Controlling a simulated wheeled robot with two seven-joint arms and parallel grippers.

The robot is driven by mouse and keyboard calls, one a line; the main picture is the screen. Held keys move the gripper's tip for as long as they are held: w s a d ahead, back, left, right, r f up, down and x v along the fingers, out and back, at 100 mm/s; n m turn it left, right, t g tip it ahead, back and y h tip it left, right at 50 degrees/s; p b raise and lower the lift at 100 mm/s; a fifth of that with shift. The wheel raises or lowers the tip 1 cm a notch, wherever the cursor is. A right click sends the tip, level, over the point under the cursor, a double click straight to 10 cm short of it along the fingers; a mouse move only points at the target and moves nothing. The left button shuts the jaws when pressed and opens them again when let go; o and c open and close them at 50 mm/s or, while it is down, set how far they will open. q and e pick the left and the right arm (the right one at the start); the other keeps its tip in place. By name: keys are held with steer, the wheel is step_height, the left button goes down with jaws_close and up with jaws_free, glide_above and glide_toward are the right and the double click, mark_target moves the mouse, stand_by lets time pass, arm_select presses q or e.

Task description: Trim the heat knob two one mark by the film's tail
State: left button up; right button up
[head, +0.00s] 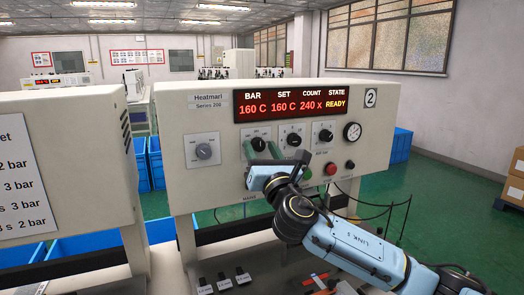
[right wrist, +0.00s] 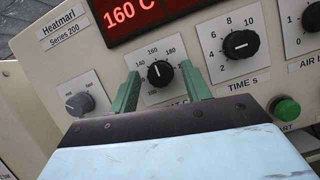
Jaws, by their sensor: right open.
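The heat knob (head: 258,144) is a black dial on the front of the cream machine (head: 175,120) marked 2. In the right wrist view the heat knob (right wrist: 160,73) has a scale around it, and its white mark points up and left, near 160. The display (head: 290,103) reads BAR 160 C, SET 160 C, COUNT 240 x, READY. My right gripper (head: 264,152) is open at the heat knob. Its green fingers (right wrist: 160,70) show left and right of the knob; I cannot tell whether they touch it. The film's tail is not clearly seen. My left gripper is not in view.
The time knob (right wrist: 241,44) and green start button (right wrist: 285,109) are right of the fingers. A grey dial (head: 204,152) is left. A red button (head: 331,168) and a gauge (head: 352,132) are further right. Another machine (head: 75,130) stands left. Small black labelled pieces (head: 224,280) lie in front.

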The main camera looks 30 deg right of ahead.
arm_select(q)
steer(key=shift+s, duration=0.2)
arm_select(e)
steer(key=shift+c, duration=0.3)
steer(key=c, duration=0.9)
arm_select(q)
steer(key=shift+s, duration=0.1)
arm_select(e)
steer(key=shift+c, duration=0.2)
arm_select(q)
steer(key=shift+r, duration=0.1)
arm_select(e)
steer(key=shift+m, duration=0.5)
steer(key=m+h+p, duration=0.1)
steer(key=m, duration=0.1)
steer(key=m+g+h, duration=0.1)
steer(key=m, duration=0.2)
steer(key=shift+a+r+h+p, duration=0.1)
steer(key=shift+a+h+p, duration=0.1)
steer(key=shift+h+p, duration=0.2)
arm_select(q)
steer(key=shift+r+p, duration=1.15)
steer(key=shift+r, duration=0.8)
arm_select(e)
steer(key=shift+m+g+h, duration=0.55)
steer(key=shift+m, duration=0.9)
steer(key=shift+m+g+h, duration=0.55)
steer(key=shift+m, duration=0.9)
steer(key=o, duration=1)
